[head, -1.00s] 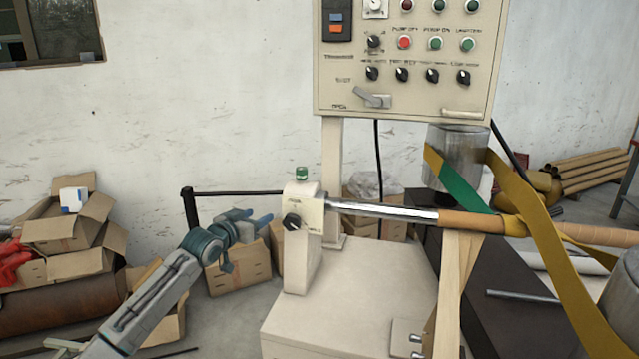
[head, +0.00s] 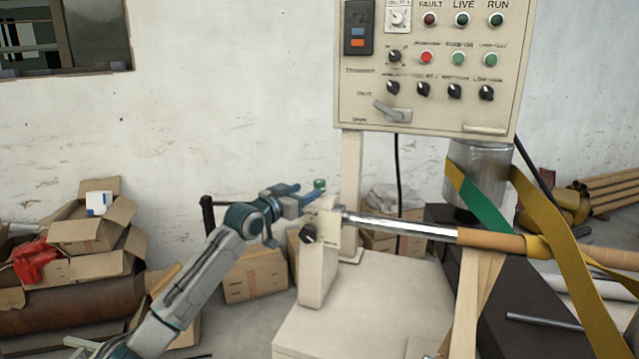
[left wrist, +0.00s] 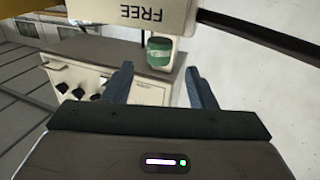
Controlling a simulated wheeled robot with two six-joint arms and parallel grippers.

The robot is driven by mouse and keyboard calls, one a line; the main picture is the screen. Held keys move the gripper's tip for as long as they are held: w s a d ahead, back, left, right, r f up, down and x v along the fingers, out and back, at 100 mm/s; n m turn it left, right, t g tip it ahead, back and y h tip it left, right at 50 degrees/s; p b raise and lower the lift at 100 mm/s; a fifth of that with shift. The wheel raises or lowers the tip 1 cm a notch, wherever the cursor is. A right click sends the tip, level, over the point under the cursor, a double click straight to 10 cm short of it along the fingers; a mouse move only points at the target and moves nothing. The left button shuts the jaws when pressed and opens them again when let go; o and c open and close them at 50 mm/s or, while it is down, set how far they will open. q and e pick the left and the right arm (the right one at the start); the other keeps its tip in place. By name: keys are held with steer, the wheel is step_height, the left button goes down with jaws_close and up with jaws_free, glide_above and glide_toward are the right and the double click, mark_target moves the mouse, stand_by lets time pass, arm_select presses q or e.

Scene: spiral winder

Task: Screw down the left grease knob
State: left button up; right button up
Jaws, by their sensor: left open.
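A green grease knob (head: 319,184) sits on top of the pale winder post (head: 317,268). My left gripper (head: 308,194) is close beside the knob on its left, with blue fingers pointing at it. In the left wrist view the green knob (left wrist: 160,52) shows just beyond and between the tips of the open fingers (left wrist: 159,72). The fingers are apart and hold nothing. The knob stands under a pale block marked FREE in that upside-down view. My right gripper is not in view.
A steel shaft (head: 400,228) runs right from the post to a brown tube (head: 490,239). A control panel (head: 430,100) stands behind, above the shaft. A black dial (head: 308,234) is on the post's front. Cardboard boxes (head: 95,235) lie at the left.

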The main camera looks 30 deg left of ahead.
mark_target(320, 186)
arm_select(q)
steer(key=w, duration=0.2)
steer(key=w+p, duration=0.1)
steer(key=w, duration=0.3)
steer(key=shift+w+d, duration=0.25)
steer(key=shift+d, duration=0.05)
steer(key=shift+w+f, duration=0.1)
steer(key=shift+w, duration=0.25)
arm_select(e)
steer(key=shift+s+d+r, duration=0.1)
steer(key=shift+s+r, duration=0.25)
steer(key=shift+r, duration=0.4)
arm_select(q)
steer(key=shift+c, duration=0.4)
